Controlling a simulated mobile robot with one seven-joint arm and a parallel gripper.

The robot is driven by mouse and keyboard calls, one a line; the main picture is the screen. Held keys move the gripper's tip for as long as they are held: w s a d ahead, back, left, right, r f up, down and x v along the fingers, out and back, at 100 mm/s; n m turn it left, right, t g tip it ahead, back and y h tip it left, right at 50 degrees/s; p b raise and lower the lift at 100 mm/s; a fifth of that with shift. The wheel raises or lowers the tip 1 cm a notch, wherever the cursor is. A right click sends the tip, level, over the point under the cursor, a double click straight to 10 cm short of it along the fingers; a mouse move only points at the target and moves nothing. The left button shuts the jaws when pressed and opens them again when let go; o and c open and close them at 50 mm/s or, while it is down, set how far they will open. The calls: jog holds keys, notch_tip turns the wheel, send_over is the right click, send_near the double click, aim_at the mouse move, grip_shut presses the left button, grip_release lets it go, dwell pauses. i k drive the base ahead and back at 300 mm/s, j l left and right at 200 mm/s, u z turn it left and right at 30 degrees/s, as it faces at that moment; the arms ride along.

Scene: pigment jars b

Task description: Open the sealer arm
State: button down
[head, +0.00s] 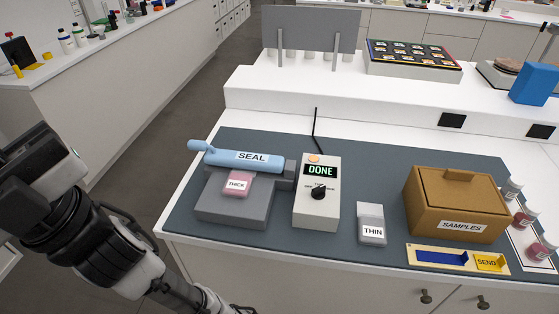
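The light-blue sealer arm (245,158), marked SEAL, lies down across the back of the grey sealer base (232,208); it looks closed. Its rounded handle (199,146) sticks out to the left. A pink packet labelled THICK (237,186) lies on the base with its back edge at the arm; whether it is pinched there I cannot tell. The control box (317,205) beside it reads DONE and has a black knob. My arm comes in from the left and runs to the bottom edge; dark parts of what seems my gripper (243,309) are cut off there.
A clear packet labelled THIN (371,224), a brown SAMPLES box (456,203) and a SEND tray (458,259) stand to the right, with jars (525,217) at the edge. A raised white shelf (330,100) runs behind. The mat left of the sealer is clear.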

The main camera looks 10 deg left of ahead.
aim_at(221, 158)
jog(key=i+j, duration=0.1)
jog(key=j, duration=1.6)
jog(key=i, duration=0.05)
